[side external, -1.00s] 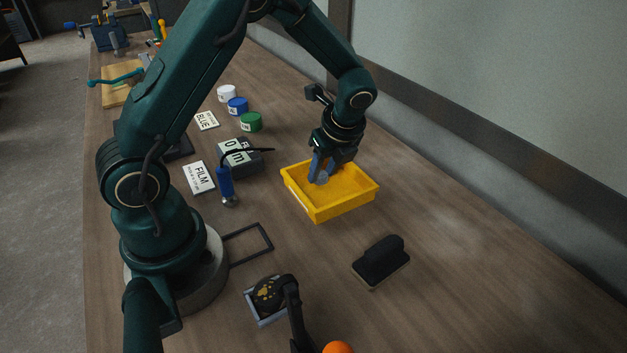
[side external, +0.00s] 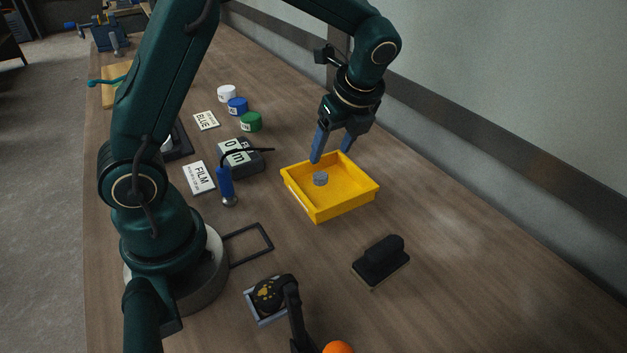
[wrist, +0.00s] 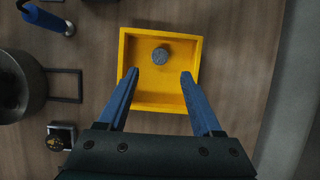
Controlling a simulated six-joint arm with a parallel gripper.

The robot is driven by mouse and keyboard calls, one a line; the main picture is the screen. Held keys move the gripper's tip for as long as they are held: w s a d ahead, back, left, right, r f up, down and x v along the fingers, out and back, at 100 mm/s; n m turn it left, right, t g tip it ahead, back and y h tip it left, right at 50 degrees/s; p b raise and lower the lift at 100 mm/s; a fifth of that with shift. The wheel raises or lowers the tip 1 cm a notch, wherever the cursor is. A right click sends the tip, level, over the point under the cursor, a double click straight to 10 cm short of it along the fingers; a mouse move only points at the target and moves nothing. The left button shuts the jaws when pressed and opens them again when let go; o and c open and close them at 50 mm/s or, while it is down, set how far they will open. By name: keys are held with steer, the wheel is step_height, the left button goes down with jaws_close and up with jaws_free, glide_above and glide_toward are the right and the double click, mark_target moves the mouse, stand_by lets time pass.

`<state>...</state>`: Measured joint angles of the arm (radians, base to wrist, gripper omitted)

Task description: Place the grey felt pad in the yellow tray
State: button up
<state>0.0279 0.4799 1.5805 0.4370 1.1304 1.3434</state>
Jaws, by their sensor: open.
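The grey felt pad (side external: 320,178) is a small round disc lying on the floor of the yellow tray (side external: 345,205), near one end. In the wrist view the pad (wrist: 160,56) lies near the top wall of the tray (wrist: 123,50). My gripper (side external: 331,157) is above the tray with its blue fingers spread wide and nothing between them. In the wrist view the gripper's fingertips (wrist: 159,72) are apart, one on each side below the pad, and do not touch it.
A black brush-like block (side external: 381,262) stands on the bench in front of the tray. A blue-handled tool (side external: 226,187), a gauge box (side external: 242,157) and green (side external: 251,122), blue (side external: 238,106) and white (side external: 227,94) pots stand to the left. Bench right of the tray is clear.

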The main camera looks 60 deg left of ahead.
steer(key=s+d+r+n+t+h, duration=0.2)
steer(key=s+d+r+n, duration=0.2)
steer(key=s+r+n, duration=0.3)
steer(key=s+d+n+t+h, duration=0.2)
steer(key=s+n, duration=0.5)
steer(key=n, duration=0.4)
steer(key=shift+d+r+t+h, duration=0.25)
steer(key=shift+d+t+h, duration=0.05)
steer(key=shift+d+t, duration=0.55)
